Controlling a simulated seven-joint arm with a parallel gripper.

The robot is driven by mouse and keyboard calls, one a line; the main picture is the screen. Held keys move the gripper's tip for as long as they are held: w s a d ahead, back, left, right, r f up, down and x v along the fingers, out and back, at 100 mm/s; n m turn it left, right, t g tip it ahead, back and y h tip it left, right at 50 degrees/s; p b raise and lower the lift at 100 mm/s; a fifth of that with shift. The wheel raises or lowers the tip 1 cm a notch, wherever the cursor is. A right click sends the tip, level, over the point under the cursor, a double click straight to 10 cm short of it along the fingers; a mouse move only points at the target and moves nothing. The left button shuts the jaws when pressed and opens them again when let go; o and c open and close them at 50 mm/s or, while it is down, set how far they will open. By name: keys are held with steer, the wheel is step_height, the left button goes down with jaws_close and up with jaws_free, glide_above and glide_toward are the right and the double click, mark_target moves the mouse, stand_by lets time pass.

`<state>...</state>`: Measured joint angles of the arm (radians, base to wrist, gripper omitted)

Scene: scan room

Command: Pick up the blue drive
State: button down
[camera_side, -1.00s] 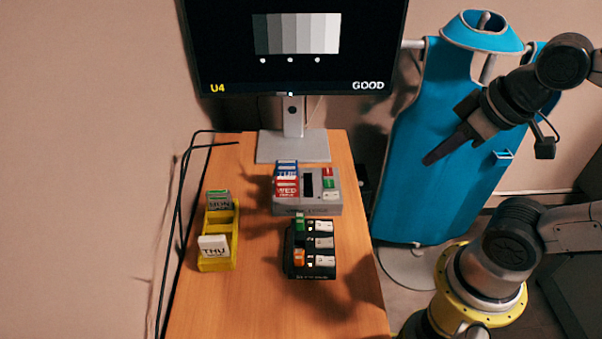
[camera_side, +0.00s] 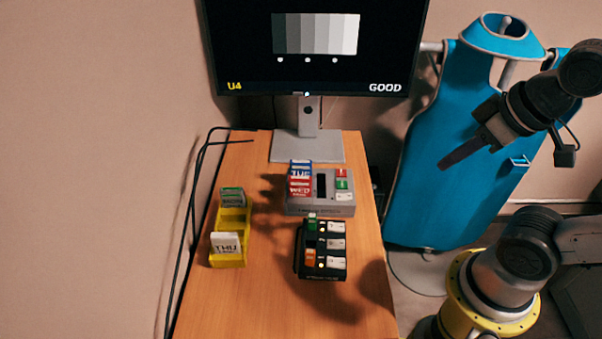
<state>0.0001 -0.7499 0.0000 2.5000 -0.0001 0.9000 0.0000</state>
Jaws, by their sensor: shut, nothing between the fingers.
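The blue drive (camera_side: 300,168), marked TUE, stands at the back left of the grey box (camera_side: 320,208) on the wooden table. A red drive (camera_side: 299,187), marked WED, stands just in front of it and hides its lower part. My gripper (camera_side: 442,166) is shut and empty. It is in the air to the right of the table, in front of the blue apron, well apart from the blue drive.
A yellow rack (camera_side: 229,258) on the left holds a green drive (camera_side: 232,197) and a white THU drive (camera_side: 226,243). A black box (camera_side: 321,272) holds green and orange drives. A monitor (camera_side: 308,60) stands behind. The front table surface (camera_side: 260,305) is clear.

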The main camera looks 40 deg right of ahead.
steer(key=c, duration=0.7)
jaws_free()
